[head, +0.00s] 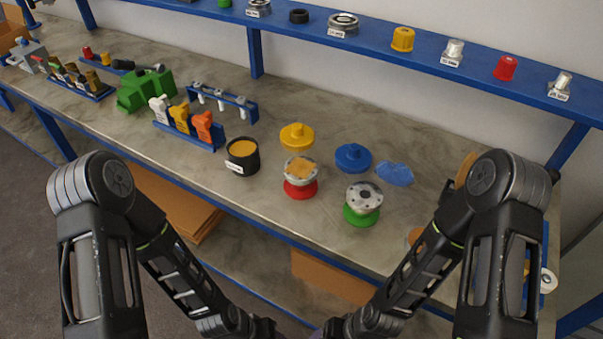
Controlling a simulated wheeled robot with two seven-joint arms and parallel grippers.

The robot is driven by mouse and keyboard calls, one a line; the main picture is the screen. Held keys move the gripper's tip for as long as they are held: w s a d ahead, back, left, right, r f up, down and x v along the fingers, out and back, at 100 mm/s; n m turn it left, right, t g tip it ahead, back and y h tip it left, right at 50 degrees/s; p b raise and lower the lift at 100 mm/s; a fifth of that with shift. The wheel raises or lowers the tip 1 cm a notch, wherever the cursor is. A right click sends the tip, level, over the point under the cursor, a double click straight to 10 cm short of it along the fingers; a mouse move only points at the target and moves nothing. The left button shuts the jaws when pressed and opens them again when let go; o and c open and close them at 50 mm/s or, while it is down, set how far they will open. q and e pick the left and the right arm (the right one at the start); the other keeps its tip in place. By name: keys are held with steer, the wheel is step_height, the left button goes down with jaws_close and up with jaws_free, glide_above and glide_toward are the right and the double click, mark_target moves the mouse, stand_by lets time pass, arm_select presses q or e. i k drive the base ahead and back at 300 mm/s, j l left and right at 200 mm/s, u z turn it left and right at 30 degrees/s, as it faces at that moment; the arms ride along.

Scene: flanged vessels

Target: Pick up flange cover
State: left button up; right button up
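A yellow flange cover (297,136) and a blue flange cover (353,157) lie on the bench, each a round disc with a raised knob. In front of them stand two flanged vessels. One has a red base (300,188) and a metal flange with a tan top. The other has a green base (361,216) and a grey metal flange with bolt holes. My two arms reach down to the bottom edge of the head view, in front of the bench. Both grippers are out of the picture. Neither cover is touched by my arms.
A black cup (242,157) with a yellow-brown inside stands left of the vessels. A blue cloth (394,174) lies right of the blue cover. Tool racks and a green block (146,91) fill the left bench. A blue shelf (375,43) with small parts runs behind.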

mark_target(296, 137)
steer(key=j+z, duration=0.1)
steer(key=z, duration=0.55)
steer(key=k+j+z, duration=0.1)
steer(key=j+z, duration=0.3)
steer(key=k+j+z, duration=0.2)
steer(key=j+z, duration=0.2)
steer(key=k+j+z, duration=0.2)
steer(key=z, duration=0.15)
steer(key=k+j+z, duration=0.15)
steer(key=k+j, duration=0.7)
